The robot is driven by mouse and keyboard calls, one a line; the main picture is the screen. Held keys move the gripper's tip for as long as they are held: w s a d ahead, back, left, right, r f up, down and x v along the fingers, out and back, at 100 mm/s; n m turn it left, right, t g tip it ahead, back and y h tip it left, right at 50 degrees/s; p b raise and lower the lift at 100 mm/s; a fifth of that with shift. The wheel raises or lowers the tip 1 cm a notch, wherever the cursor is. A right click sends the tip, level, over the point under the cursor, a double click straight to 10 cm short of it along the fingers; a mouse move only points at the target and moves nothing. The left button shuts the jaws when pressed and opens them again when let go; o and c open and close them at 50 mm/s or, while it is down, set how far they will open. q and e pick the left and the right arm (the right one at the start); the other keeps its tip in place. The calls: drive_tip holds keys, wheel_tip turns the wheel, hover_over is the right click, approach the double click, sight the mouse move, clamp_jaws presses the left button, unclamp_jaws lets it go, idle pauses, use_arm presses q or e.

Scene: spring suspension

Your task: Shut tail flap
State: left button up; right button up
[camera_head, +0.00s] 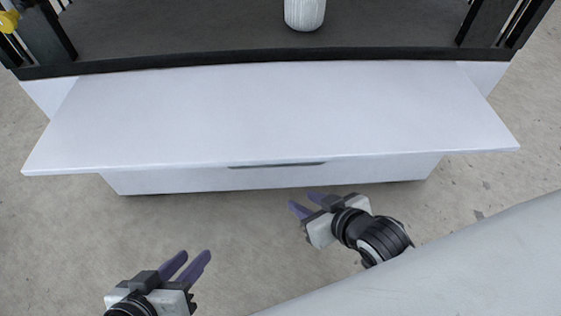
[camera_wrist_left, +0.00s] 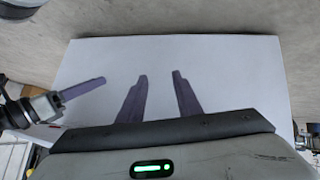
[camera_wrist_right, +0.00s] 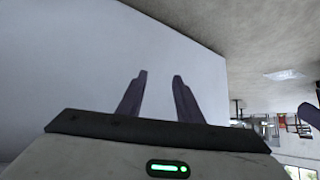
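The white tail flap (camera_head: 270,112) hangs open, lowered outward from the dark cargo bed in the head view, with a dark handle slot (camera_head: 277,164) by its near edge. My left gripper (camera_head: 191,262) is open and empty, low in front of the flap and to the left. My right gripper (camera_head: 305,204) is open and empty, just in front of the flap's near edge, right of centre. Neither visibly touches the flap. In the left wrist view the white panel (camera_wrist_left: 240,75) fills the space behind the fingers. The right wrist view also shows a white panel (camera_wrist_right: 75,60) beyond the fingers.
The dark cargo bed (camera_head: 200,30) lies behind the flap, with a white ribbed container (camera_head: 305,12) on it and dark rails at both sides. A yellow object (camera_head: 9,20) is at the top left. Grey floor (camera_head: 60,225) is clear around the flap.

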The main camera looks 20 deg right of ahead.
sight(289, 165)
drive_tip(key=w+a+r+n+t+y, duration=0.2)
drive_tip(key=w+a+r+t+y, duration=0.15)
drive_tip(key=w+t+y, duration=0.35)
drive_tip(key=s+d+r+n+g+y+b, duration=0.1)
drive_tip(key=s+d+r+n+g+y, duration=0.6)
drive_tip(key=y, duration=0.5)
drive_tip(key=shift+g, duration=0.5)
drive_tip(key=x, duration=0.3)
drive_tip(key=f+x, duration=0.1)
drive_tip(key=x, duration=0.5)
drive_tip(key=shift+w+a+f, duration=0.2)
drive_tip(key=shift+w+a, duration=0.2)
clamp_jaws()
